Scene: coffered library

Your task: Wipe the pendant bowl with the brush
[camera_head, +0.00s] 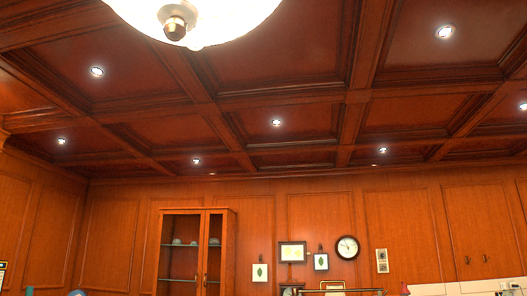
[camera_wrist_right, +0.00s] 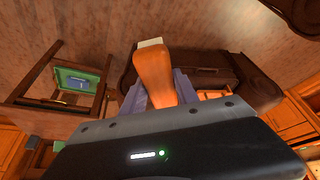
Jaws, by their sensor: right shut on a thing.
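The pendant bowl (camera_head: 205,14) is a glowing cream-white glass bowl with a brass knob under its middle. It hangs at the top of the head view, cut off by the upper edge. In the right wrist view, my right gripper (camera_wrist_right: 160,95) is shut on the brush (camera_wrist_right: 154,72). The brush shows as an orange-brown wooden handle with a pale end pointing away from the gripper. Its bristles cannot be made out. The bowl does not show in the wrist view, and neither gripper shows in the head view, so the brush's distance from the bowl cannot be told.
The coffered wooden ceiling (camera_head: 290,50) has several small lights. A glass-door cabinet (camera_head: 193,255), a round clock (camera_head: 347,247) and framed pictures line the far wall. The wrist view shows a dark brown piece of furniture (camera_wrist_right: 215,68) and a wooden frame with a green item (camera_wrist_right: 78,80).

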